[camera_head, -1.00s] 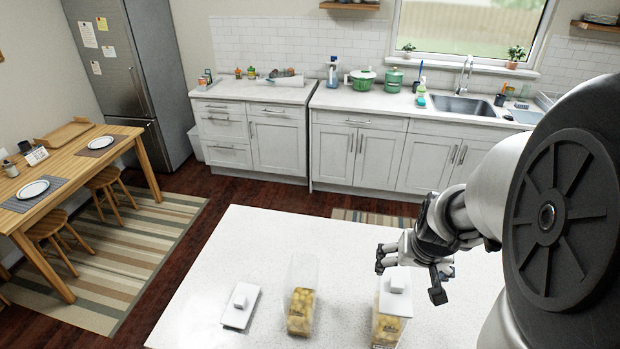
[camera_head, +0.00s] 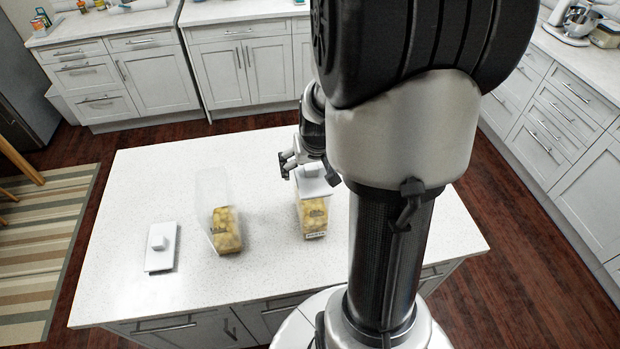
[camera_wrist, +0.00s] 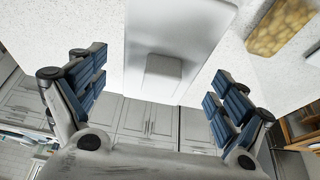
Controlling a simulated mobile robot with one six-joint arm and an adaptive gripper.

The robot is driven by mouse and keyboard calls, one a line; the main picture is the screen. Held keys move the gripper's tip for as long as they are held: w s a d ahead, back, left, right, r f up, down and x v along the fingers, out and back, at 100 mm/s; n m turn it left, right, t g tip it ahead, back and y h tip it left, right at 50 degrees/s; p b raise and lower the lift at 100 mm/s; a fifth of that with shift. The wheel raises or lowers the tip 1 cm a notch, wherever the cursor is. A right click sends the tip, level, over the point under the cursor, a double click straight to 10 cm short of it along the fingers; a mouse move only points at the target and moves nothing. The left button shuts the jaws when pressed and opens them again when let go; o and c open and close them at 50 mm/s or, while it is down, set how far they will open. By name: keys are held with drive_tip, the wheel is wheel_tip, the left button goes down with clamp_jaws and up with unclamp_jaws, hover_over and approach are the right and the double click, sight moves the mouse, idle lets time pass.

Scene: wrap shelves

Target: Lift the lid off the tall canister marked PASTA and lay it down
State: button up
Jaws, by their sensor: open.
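The tall clear canister (camera_head: 313,212) with yellow contents stands upright on the white island. Its front label is too small to read surely. A white lid (camera_head: 316,186) sits on top of it; the lid also shows in the wrist view (camera_wrist: 148,40) with its raised square knob (camera_wrist: 164,70). My gripper (camera_head: 308,165) is at the lid, just behind and above it in the head view. In the wrist view my gripper (camera_wrist: 158,72) is open, with blue-padded fingers spread on either side of the knob, apart from it.
A second, lidless clear canister (camera_head: 224,232) with yellow contents stands to the left. Another white lid (camera_head: 160,257) with a knob lies flat farther left. The island top (camera_head: 130,190) is bare around them and at the back left.

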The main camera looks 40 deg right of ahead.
drive_tip(key=shift+r, duration=0.1)
drive_tip(key=shift+c, duration=0.4)
drive_tip(key=c, duration=1.1)
